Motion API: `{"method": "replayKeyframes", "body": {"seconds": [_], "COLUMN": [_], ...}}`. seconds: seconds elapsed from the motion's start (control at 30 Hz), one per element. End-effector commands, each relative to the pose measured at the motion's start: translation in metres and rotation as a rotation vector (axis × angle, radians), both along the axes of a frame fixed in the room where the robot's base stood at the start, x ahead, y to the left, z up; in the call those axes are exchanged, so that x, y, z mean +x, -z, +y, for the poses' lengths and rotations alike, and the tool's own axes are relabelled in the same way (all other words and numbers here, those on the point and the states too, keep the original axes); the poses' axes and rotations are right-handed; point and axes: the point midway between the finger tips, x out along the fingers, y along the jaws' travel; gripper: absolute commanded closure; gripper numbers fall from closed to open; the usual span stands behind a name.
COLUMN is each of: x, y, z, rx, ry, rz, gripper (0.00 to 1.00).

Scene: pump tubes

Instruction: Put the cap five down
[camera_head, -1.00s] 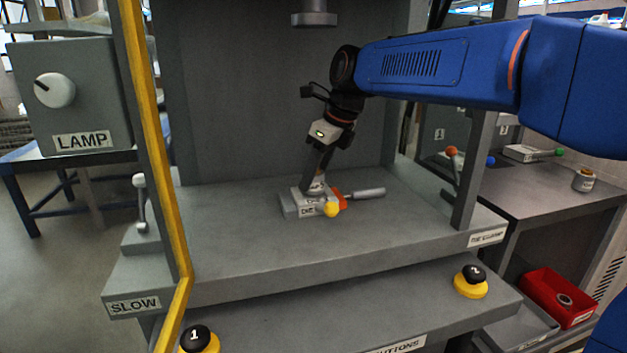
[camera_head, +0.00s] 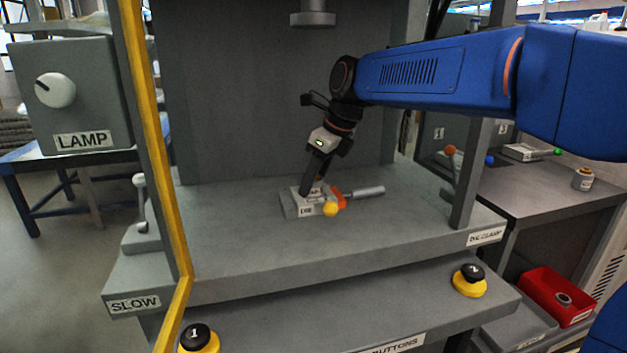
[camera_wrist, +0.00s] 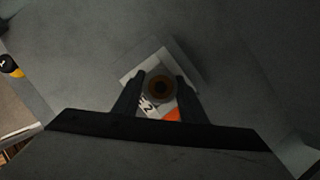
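The cap (camera_wrist: 159,88), a small round piece with a dark brown centre, shows in the wrist view between my two fingers, above the pale die block. In the head view my fingers largely hide it. My gripper (camera_head: 311,187) points down at the block, tilted in the picture. It looks open, one finger on each side of the cap. Finger contact with the cap is hard to make out. A green light shows on my gripper's body.
The press ram (camera_head: 314,18) hangs above the bed. A yellow post (camera_head: 158,150) stands at the left front. Two yellow-based buttons (camera_head: 470,282) sit on the front ledge. A red bin (camera_head: 556,297) is at the right. The bed is bare around the die.

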Motion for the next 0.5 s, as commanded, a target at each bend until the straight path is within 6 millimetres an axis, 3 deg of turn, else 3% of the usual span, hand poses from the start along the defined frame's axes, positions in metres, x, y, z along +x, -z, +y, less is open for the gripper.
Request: {"method": "replayKeyframes", "body": {"seconds": [0.03,0.07,0.27,0.5], "x": [-0.002,-0.002,-0.001,-0.005], "y": [0.013,0.013,0.011,-0.022], "z": [-0.001,-0.001,-0.001,-0.008], "rx": [-0.013,-0.014,-0.015,-0.012], "ry": [-0.003,-0.003,-0.003,-0.002], "rz": [0.022,0.022,0.024,0.018], "gripper": [0.5,0.44,0.44,0.43]}}
